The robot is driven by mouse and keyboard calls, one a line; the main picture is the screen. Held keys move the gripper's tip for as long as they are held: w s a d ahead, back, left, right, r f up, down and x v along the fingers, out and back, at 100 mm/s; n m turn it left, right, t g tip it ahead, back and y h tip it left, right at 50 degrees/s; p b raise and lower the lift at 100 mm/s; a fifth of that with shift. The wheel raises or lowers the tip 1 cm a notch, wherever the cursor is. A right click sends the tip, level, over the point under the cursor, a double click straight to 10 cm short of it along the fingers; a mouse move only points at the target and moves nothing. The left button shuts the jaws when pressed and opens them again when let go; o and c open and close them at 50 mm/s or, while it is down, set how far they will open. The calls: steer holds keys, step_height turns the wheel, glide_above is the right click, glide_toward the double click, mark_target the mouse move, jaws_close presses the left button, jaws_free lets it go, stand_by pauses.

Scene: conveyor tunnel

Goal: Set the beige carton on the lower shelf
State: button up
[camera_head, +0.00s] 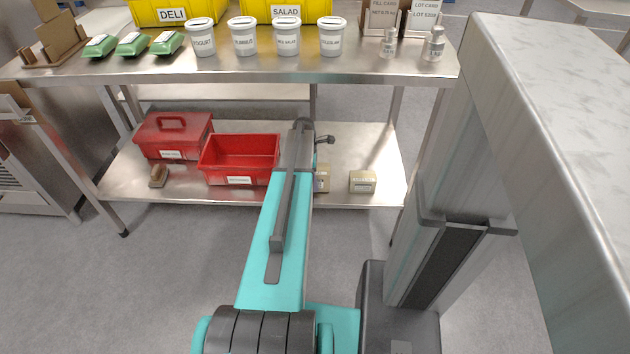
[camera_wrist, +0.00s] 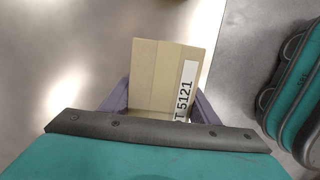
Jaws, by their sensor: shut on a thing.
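In the wrist view, my gripper (camera_wrist: 160,100) is shut on a beige carton (camera_wrist: 158,78), with one dark purple finger on each side. The carton carries a white label, of which "T 5121" shows. In the head view, my arm reaches over the lower shelf (camera_head: 355,145) and hides my fingers. A small beige box (camera_head: 322,178) shows partly beside my arm near the shelf's front edge; I cannot tell whether it is the held carton. Another labelled beige box (camera_head: 362,181) stands on the shelf to its right. Contact between the held carton and the shelf cannot be told.
On the lower shelf are an open red bin (camera_head: 240,153), a red toolbox (camera_head: 173,136) and a brown brush-like object (camera_head: 158,175). The upper top (camera_head: 230,72) holds white tubs, green packs and yellow bins. The shelf's back right is clear.

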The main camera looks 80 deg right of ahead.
steer(key=shift+f, duration=0.2)
steer(key=o, duration=1.5)
steer(key=r+p, duration=0.1)
steer(key=r, duration=0.3)
steer(key=w+r, duration=0.1)
steer(key=r, duration=0.3)
steer(key=r+p, duration=0.1)
steer(key=r, duration=0.3)
steer(key=shift+w+a+p, duration=0.1)
steer(key=shift+w+p, duration=0.25)
